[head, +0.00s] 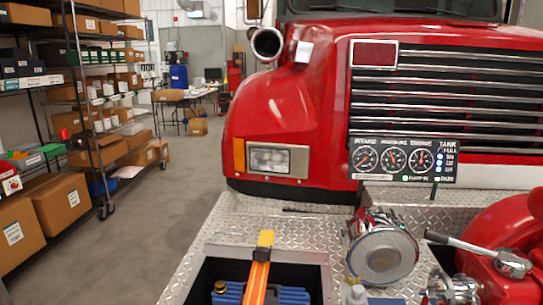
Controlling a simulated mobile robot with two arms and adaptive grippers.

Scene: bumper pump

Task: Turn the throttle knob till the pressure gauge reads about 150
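A black gauge panel (403,179) stands upright in front of the truck grille in the head view. It bears three round dials, and the middle one (394,160) is labelled as pressure. Its needle and numbers are too small to read surely. A tank level column (449,162) is at the panel's right end. I cannot pick out the throttle knob for sure in this view. Neither of my grippers is in view.
A bumper deck of diamond plate (200,250) carries a capped chrome fitting (383,257), a chrome lever valve (513,264) and a red pump body (490,235). An orange strap (258,275) crosses an open deck well with blue items (290,295). Shelves with boxes (55,205) stand left.

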